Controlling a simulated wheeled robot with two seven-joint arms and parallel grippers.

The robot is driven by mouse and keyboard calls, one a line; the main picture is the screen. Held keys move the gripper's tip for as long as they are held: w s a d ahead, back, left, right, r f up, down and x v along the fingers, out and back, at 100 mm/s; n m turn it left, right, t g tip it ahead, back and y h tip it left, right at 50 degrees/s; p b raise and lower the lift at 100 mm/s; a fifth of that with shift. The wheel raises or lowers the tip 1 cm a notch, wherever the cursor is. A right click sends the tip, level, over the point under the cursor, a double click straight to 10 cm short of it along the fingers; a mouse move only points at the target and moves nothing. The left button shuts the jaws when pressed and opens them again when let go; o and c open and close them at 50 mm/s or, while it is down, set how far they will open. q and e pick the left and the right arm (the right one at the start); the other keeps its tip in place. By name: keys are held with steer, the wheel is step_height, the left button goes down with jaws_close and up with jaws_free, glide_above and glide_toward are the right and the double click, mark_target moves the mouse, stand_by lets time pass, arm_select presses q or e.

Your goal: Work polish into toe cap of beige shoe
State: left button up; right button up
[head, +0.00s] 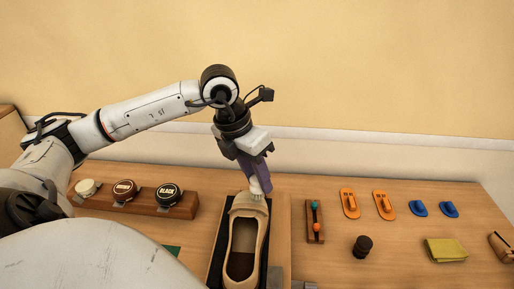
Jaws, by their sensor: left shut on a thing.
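The beige shoe (234,270) sits in a dark-lined holder (217,243) at the bottom centre, its toe pointing away from me. My left gripper (259,176) reaches down over the toe end and is shut on a small pale brush or dauber (257,194). The brush's lower end is at the toe cap and seems to touch it, though the contact is partly hidden. My right gripper is not in view.
A wooden rack (143,207) on the left holds a cream tin (87,187), a brown tin (124,190) and a black tin (168,194). Right of the shoe lie a small wooden holder (315,236), orange pieces (349,203), blue pieces (417,208), a dark round item (362,246) and a yellow cloth (446,250).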

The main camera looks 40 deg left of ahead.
arm_select(q)
steer(key=r, duration=0.1)
steer(key=r+p, duration=0.2)
steer(key=r, duration=0.1)
steer(key=shift+w+a, duration=0.25)
steer(key=shift+w, duration=0.05)
steer(key=shift+w+a+r, duration=0.1)
steer(key=shift+r, duration=0.5)
steer(key=shift+r, duration=0.1)
steer(key=shift+w+a+r, duration=0.15)
steer(key=shift+r, duration=0.55)
steer(key=shift+w+a+r, duration=0.1)
steer(key=shift+r, duration=0.6)
steer(key=o, duration=0.4)
steer(key=shift+c, duration=0.2)
steer(key=c, duration=0.4)
steer(key=shift+o, duration=0.2)
steer(key=shift+f, duration=0.15)
